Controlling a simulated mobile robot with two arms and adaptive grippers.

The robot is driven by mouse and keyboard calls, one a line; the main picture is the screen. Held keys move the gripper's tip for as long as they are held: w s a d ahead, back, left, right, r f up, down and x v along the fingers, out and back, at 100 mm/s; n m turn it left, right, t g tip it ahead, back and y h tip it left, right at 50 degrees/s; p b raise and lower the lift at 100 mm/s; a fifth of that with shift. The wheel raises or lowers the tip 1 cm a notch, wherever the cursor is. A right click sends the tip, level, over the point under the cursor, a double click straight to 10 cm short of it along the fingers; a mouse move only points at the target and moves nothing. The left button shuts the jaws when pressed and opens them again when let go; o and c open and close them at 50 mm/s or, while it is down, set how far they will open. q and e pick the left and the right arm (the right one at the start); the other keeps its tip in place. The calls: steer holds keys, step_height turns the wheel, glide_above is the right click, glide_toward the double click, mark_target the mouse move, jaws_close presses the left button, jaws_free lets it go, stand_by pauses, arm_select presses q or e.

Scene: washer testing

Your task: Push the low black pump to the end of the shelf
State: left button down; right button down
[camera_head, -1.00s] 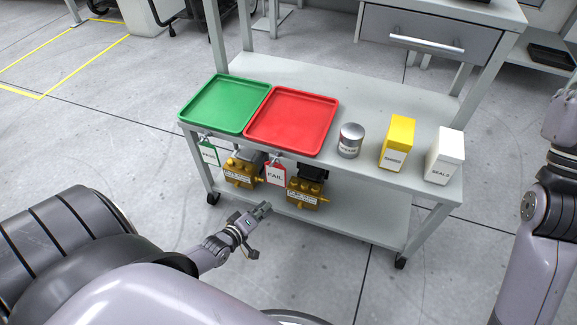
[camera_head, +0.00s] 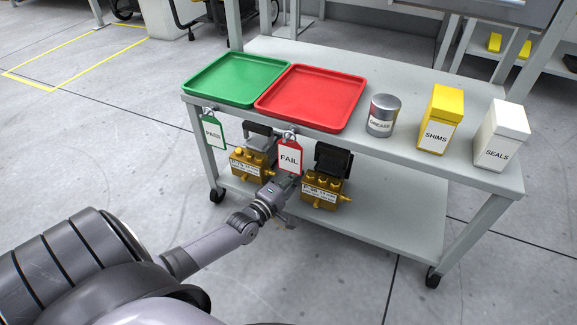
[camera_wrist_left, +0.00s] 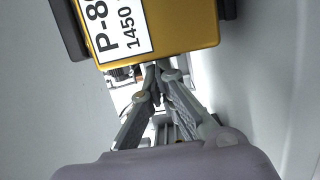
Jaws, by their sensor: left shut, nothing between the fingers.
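Two pumps with brass-gold bodies stand on the lower shelf (camera_head: 385,225). The right pump (camera_head: 322,190) has a black top part behind its gold body. My left gripper (camera_head: 286,186) is shut and empty, between the two pumps, close to the left side of the right one. In the left wrist view its fingertips (camera_wrist_left: 158,70) are at the edge of a gold pump body (camera_wrist_left: 185,22) with a white label; I cannot tell whether they touch. My right gripper is not in view.
The upper shelf overhangs the pumps and carries a green tray (camera_head: 235,78), a red tray (camera_head: 310,97), a grease can (camera_head: 383,115), a shims box (camera_head: 440,118) and a seals box (camera_head: 502,135). A FAIL tag (camera_head: 290,157) hangs above my gripper. The lower shelf's right is clear.

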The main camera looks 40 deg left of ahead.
arm_select(q)
steer(key=shift+w+b, duration=0.75)
steer(key=shift+w, duration=1.1)
